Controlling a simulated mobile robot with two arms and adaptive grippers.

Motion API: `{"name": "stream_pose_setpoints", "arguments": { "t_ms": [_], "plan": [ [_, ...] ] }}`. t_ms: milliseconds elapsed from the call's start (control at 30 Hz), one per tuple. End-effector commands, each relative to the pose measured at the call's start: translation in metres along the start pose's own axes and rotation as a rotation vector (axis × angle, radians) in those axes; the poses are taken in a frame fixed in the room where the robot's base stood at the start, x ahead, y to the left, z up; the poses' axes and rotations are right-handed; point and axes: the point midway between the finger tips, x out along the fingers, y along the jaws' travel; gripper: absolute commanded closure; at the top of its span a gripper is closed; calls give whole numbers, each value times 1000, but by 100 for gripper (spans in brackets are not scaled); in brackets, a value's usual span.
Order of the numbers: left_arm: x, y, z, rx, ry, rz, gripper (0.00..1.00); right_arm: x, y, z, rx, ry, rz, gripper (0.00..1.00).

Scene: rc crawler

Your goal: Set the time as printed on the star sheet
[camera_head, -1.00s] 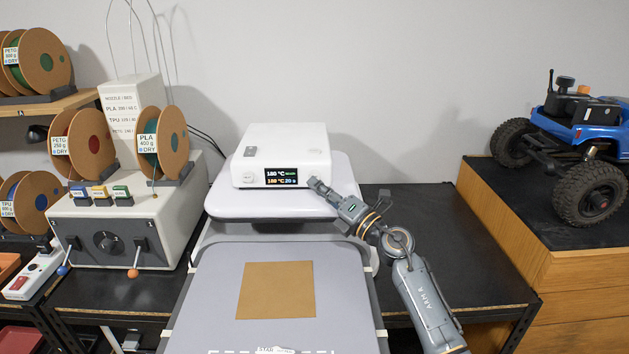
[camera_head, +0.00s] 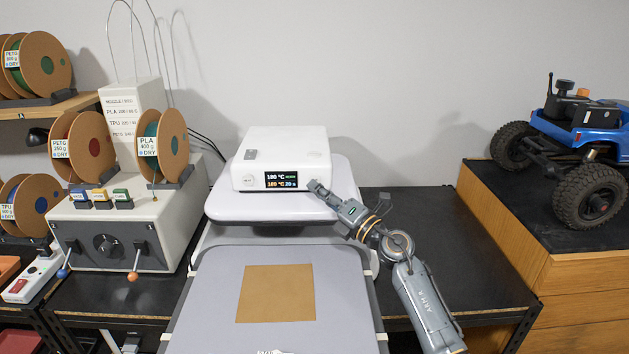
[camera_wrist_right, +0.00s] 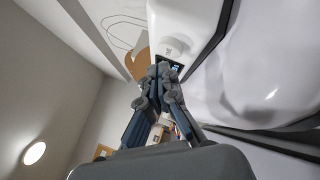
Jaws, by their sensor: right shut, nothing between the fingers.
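The white control box (camera_head: 288,145) of the heat press sits on the raised upper plate (camera_head: 268,208). Its display (camera_head: 281,180) reads about 180 °C on top and 180 °C with 20 s below; the small print is hard to read. A round white knob (camera_head: 249,183) is left of the display. My right gripper (camera_head: 312,186) is shut and empty, its tips close to the box's lower right front; I cannot tell whether they touch. In the right wrist view its closed tips (camera_wrist_right: 159,70) overlap the dark display (camera_wrist_right: 175,67). I cannot make out a star sheet. My left gripper is not in view.
A brown square sheet (camera_head: 276,293) lies on the grey lower platen (camera_head: 210,310). A switch box (camera_head: 125,235) with levers and filament spools (camera_head: 163,145) stands left. A blue crawler (camera_head: 585,150) is on the wooden cabinet (camera_head: 575,275) at right. Black bench (camera_head: 430,240) is free behind my right arm.

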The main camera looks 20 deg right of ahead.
Motion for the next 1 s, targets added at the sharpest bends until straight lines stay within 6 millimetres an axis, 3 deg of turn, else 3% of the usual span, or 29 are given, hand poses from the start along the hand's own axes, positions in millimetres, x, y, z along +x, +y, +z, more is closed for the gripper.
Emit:
{"name": "stream_pose_setpoints", "arguments": {
  "t_ms": [1000],
  "plan": [
    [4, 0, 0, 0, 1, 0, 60, 6, -4, 5, 0, 0, 0, 100]
  ]
}}
